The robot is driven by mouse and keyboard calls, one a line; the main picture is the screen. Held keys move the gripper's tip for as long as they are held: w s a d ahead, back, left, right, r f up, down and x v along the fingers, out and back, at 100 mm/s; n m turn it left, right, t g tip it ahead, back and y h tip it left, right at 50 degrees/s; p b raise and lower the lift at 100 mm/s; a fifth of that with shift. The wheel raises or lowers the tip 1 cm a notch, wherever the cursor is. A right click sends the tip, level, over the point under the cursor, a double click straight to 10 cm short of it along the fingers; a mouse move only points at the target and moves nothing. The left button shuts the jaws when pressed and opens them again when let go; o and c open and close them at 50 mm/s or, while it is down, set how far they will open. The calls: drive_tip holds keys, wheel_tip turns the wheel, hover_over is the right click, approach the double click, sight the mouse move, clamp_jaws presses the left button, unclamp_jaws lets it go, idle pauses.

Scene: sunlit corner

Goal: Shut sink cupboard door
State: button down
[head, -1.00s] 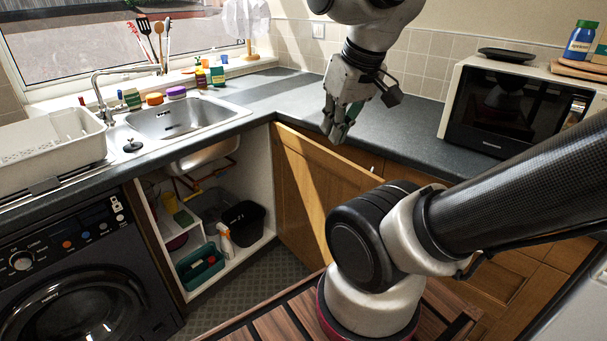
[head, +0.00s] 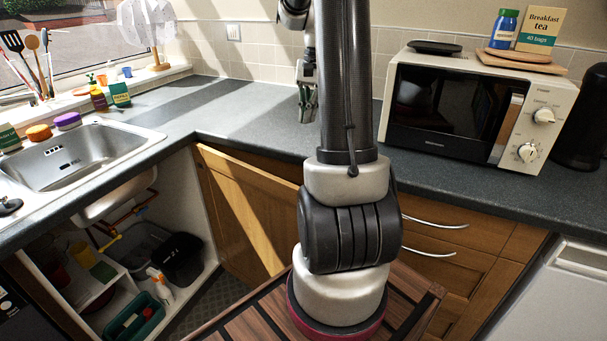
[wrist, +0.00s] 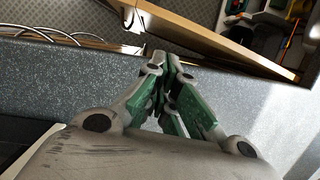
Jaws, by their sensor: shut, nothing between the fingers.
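The sink cupboard door (head: 245,210) is a wooden panel standing wide open, swung out to the right of the cupboard opening. The open sink cupboard (head: 130,265) shows its white inside, with pipes and stored items under the basin. My gripper (head: 306,112) is over the grey worktop, behind and to the right of the door, partly hidden by my arm. In the wrist view my gripper (wrist: 168,68) has its green-padded fingers together and empty, over the worktop edge. The door (wrist: 225,38) lies beyond the fingertips there, with no clear contact.
The sink (head: 85,155) is at the left. A microwave (head: 470,110) stands on the worktop (head: 230,115) at the right. Inside the cupboard are a black bin (head: 180,260) and a green caddy (head: 135,318). Drawers with metal handles (head: 435,222) are right of my arm.

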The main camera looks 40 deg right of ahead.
drive_tip(key=a+f, duration=0.2)
drive_tip(key=f, duration=0.7)
drive_tip(key=s+a+f+m, duration=0.1)
drive_tip(key=a+f, duration=0.2)
drive_tip(key=f, duration=0.7)
drive_tip(key=shift+s+f, duration=0.25)
drive_tip(key=shift+a, duration=0.1)
